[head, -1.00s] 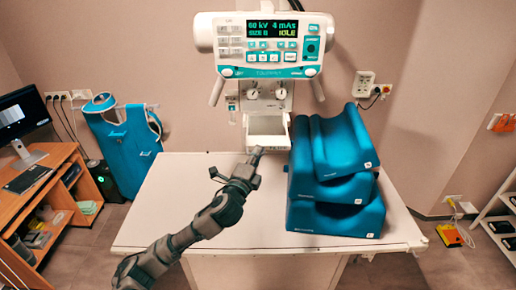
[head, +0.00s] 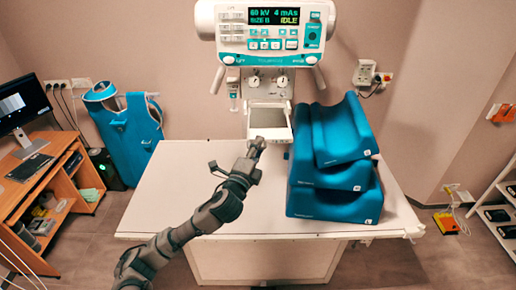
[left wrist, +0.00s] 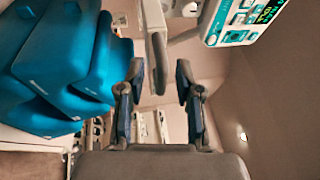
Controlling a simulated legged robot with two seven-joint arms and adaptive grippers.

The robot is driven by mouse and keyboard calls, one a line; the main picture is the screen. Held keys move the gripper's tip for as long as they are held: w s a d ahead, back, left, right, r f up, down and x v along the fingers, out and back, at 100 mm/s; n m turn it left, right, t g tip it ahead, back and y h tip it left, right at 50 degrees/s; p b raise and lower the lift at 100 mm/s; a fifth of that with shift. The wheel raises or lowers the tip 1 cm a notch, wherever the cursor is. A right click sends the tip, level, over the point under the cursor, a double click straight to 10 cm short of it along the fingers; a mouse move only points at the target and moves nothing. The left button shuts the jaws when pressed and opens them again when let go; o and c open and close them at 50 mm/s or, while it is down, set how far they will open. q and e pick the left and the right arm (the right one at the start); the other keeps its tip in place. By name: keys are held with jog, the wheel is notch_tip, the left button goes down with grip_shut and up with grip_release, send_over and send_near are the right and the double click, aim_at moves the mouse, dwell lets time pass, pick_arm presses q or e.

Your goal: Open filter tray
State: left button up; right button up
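The filter tray (head: 270,119) is a pale drawer-like part under the X-ray head (head: 270,42). It stands out toward me, with its inside partly visible from above. My left gripper (head: 257,143) is at the lower front edge of the tray, in front of it in the head view. In the left wrist view my left gripper (left wrist: 160,76) has its two fingers apart. A grey bar-like edge (left wrist: 158,62) reaches down between the fingertips, with gaps visible on both sides. Whether any finger touches it cannot be told. My right gripper is not in view.
Stacked blue foam positioning blocks (head: 330,205) stand just right of my left gripper on the white table (head: 190,190). The left part of the tabletop is clear. A wooden desk (head: 50,190) and a blue lead apron (head: 128,135) are at the left.

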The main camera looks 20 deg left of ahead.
pick_arm(q)
jog(key=shift+s, duration=0.15)
jog(key=s+a+f, duration=0.1)
jog(key=s+f, duration=0.1)
jog(key=s, duration=0.9)
jog(key=shift+s+a, duration=0.2)
jog(key=shift+a, duration=0.1)
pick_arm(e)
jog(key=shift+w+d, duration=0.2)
